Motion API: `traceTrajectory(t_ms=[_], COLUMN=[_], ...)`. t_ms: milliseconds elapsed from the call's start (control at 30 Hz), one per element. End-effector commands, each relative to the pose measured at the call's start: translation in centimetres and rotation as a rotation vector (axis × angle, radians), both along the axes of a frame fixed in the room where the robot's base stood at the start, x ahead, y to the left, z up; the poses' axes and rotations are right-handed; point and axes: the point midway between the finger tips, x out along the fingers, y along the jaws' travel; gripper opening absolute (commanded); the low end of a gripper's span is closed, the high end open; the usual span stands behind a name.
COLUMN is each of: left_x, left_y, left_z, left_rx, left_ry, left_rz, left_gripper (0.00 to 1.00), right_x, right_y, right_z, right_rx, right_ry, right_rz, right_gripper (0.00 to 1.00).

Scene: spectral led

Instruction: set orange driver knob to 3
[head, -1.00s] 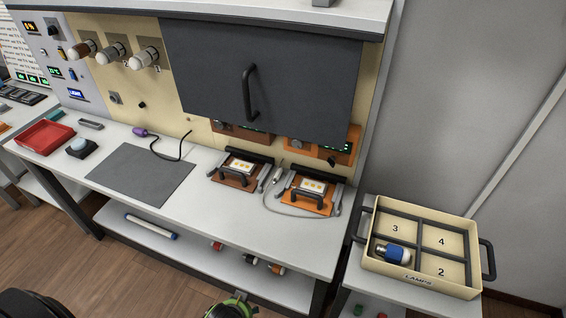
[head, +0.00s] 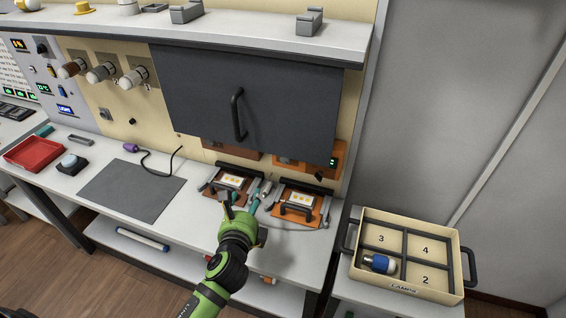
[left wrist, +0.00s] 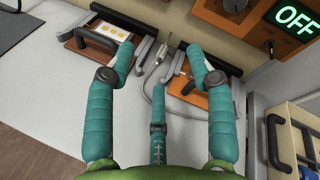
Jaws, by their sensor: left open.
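The orange driver (head: 340,158) is a box on the back panel, partly covered by the dark grey door above it. My left gripper (head: 250,196) is above the bench in front of the two clamp fixtures. Its teal fingers (left wrist: 160,55) are spread with nothing between them, apart from the knob and to its left and front. The knob's pointer setting is too small to read. My right gripper is not in view.
An orange fixture (head: 305,213) and a brown fixture (head: 218,190) with handles stand on the bench, a cable and probe between them. The grey door (head: 200,100) with its handle overhangs the drivers. A lamp crate (head: 455,268) stands right. A grey mat (head: 130,190) lies left.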

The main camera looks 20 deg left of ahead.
Motion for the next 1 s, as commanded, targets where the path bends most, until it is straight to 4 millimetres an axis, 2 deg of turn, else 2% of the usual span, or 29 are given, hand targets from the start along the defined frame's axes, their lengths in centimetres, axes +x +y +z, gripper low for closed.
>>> traceTrajectory(t_ms=[33,100,200,300,467,800,1000], left_x=[1.7,3.4,5.0,5.9,7.2,12.1,13.2], left_y=[-0.7,-1.9,-3.6,-4.7,-5.3,-5.4,-5.5], left_z=[0.9,1.9,2.8,3.2,3.4,3.3,3.3], left_rx=[0.177,0.430,0.710,0.882,0.972,0.967,0.966], left_ry=[-0.026,-0.060,-0.098,-0.124,-0.136,-0.135,-0.134], left_rz=[-0.078,-0.178,-0.280,-0.341,-0.368,-0.366,-0.368], left_gripper=[0.54,0.54,0.54,0.54,0.54,0.54,0.54], right_x=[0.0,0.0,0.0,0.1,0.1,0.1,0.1], right_y=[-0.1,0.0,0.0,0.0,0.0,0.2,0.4], right_z=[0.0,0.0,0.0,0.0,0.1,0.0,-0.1], right_rx=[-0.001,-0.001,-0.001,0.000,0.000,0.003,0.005], right_ry=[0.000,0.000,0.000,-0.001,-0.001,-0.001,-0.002], right_rz=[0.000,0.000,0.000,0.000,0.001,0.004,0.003], right_gripper=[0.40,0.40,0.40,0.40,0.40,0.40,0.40])
